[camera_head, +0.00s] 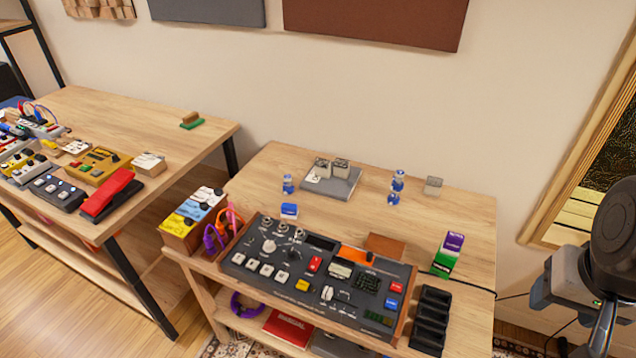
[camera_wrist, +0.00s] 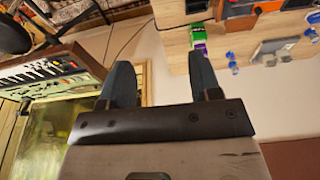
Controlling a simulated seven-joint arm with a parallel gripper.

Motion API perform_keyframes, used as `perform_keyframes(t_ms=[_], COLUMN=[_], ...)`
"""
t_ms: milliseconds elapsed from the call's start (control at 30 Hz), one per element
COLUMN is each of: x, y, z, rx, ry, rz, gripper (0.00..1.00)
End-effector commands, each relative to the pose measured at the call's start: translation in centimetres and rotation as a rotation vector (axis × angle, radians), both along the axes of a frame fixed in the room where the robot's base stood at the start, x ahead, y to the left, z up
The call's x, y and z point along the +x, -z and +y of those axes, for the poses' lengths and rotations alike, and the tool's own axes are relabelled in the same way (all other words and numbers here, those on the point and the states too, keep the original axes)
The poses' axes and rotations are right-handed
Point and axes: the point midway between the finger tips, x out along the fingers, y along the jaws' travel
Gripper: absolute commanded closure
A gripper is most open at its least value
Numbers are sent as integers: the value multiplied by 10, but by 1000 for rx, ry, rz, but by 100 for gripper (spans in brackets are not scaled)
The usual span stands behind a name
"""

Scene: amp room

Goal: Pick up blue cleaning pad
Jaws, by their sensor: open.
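A small blue block with a pale top (camera_head: 289,211), which looks like the blue cleaning pad, lies on the right wooden table (camera_head: 262,178), just behind the large dark control panel. I cannot confirm that it is a pad at this size. My gripper (camera_wrist: 160,78) is open and empty in the wrist view, its two dark fingers apart. My arm is at the right edge of the head view, off the table and well away from the blue block. The fingertips are not clear there. I cannot make out the pad for sure in the wrist view.
The control panel (camera_head: 310,272) fills the table's front. Behind it are a grey slab (camera_head: 345,188) with small boxes, blue-and-white bottles (camera_head: 396,187) and a purple-green box (camera_head: 447,255); black trays (camera_head: 430,318) stand at front right. Pedals and a green-brown block (camera_head: 192,121) are on the left table.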

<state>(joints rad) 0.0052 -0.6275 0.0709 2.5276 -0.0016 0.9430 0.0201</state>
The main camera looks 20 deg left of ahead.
Motion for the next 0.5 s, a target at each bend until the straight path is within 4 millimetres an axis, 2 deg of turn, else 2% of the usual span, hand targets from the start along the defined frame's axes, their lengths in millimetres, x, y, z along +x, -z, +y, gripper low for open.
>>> perform_keyframes(t_ms=[267, 500], x=[27, 68], y=[3, 9], z=[22, 59], rx=[86, 213], ry=[34, 94], rz=[49, 130], gripper=[43, 43])
